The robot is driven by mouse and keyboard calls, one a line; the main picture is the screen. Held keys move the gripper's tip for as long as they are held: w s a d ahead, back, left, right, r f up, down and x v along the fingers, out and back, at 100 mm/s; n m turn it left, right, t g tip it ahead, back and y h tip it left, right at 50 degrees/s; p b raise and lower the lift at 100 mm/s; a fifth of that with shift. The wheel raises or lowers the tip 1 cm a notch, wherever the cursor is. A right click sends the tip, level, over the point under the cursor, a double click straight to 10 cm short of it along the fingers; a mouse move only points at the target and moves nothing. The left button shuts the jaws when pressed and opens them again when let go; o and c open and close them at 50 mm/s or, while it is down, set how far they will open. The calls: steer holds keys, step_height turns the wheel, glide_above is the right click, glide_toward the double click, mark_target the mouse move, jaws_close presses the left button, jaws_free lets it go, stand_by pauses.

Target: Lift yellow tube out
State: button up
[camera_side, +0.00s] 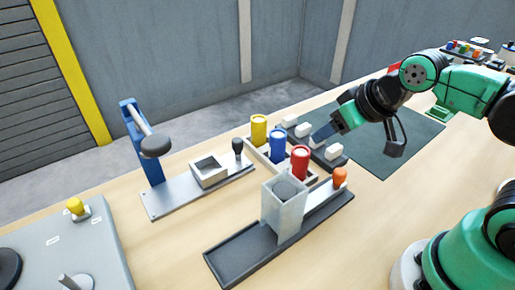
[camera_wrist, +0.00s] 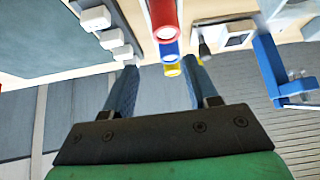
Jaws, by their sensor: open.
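The yellow tube (camera_side: 259,130) stands upright at the far left end of a row of tubes in a light rack (camera_side: 262,157). The blue tube (camera_side: 278,146) is beside it, and the red tube (camera_side: 299,162) is at the near right end. My gripper (camera_side: 318,138) is to the right of the tubes, apart from them, with nothing held. In the wrist view its two blue fingers (camera_wrist: 158,82) are spread wide. There the yellow tube (camera_wrist: 172,70) shows between the fingertips, beyond the red tube (camera_wrist: 164,20) and blue tube (camera_wrist: 169,50), which partly hide it.
A dark strip with white blocks (camera_side: 334,152) lies just right of the rack. A blue-post press (camera_side: 140,140) stands left. The dark green mat (camera_side: 405,140) has free room.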

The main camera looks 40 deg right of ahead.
steer(key=shift+o, duration=0.2)
steer(key=o, duration=0.5)
steer(key=shift+c, duration=0.2)
steer(key=n+g, duration=0.2)
glide_toward(258, 120)
steer(key=s, duration=0.5)
steer(key=w+f, duration=0.1)
steer(key=w, duration=0.1)
steer(key=w+f+n+y, duration=0.1)
steer(key=w+f, duration=0.1)
steer(key=w, duration=0.1)
steer(key=w+f+n+g, duration=0.1)
steer(key=w, duration=0.1)
steer(key=shift+w+d+f+y, duration=0.3)
steer(key=shift+d+f+y, duration=0.1)
steer(key=shift+w+a+f+n, duration=0.1)
steer(key=shift+w+f+n, duration=0.25)
steer(key=shift+f, duration=0.2)
steer(key=shift+x, duration=2.4)
